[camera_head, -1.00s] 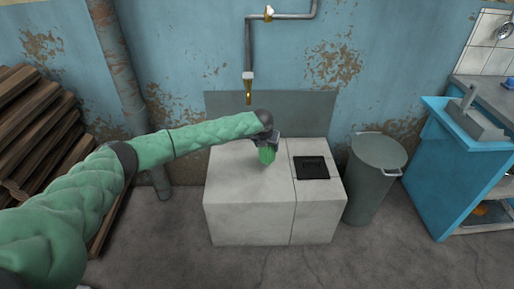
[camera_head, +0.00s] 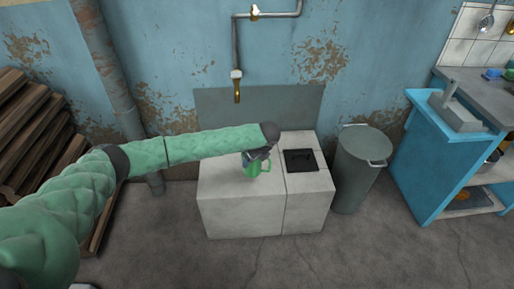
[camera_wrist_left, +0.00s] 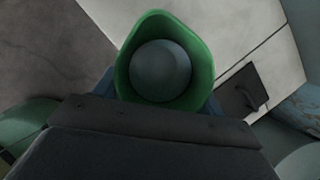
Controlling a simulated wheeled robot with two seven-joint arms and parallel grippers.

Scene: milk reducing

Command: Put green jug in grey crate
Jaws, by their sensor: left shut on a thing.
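The green jug (camera_head: 254,171) is in my left gripper (camera_head: 258,158), above the front part of the white block in the head view. In the left wrist view the jug (camera_wrist_left: 124,70) is seen from above with its mouth open, and a round grey shape shows inside it. The gripper body hides the fingertips there. I cannot tell if the jug touches the block. No grey crate can be made out in these frames. My right gripper is not in view.
The white block (camera_head: 240,215) has a black square lid (camera_head: 301,160) on its right part. A grey bin (camera_head: 358,170) stands right of it, then a blue counter (camera_head: 425,165). A tap (camera_head: 237,90) hangs above. Stacked planks (camera_head: 35,140) are at the left.

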